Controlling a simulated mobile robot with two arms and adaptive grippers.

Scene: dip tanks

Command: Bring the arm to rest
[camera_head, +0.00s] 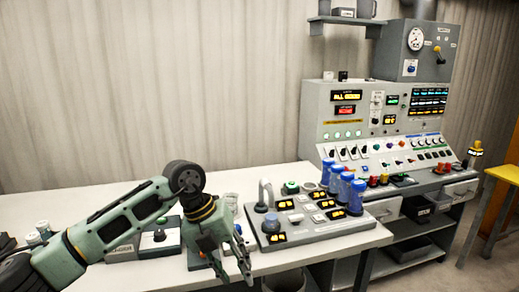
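My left arm (120,222) comes in from the left over the white table, bends at a dark joint and points down at its end. My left gripper (235,274) hangs at the front of the table, left of the grey dip-tank unit (315,232). Its fingers are spread apart, and I see nothing between them. My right gripper is not in view.
Several blue cylinders (356,198) stand at the back right of the unit. A grey box with a knob (157,240) sits behind my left forearm. A tall control console (385,125) stands at the right. The table's back left (60,205) is clear.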

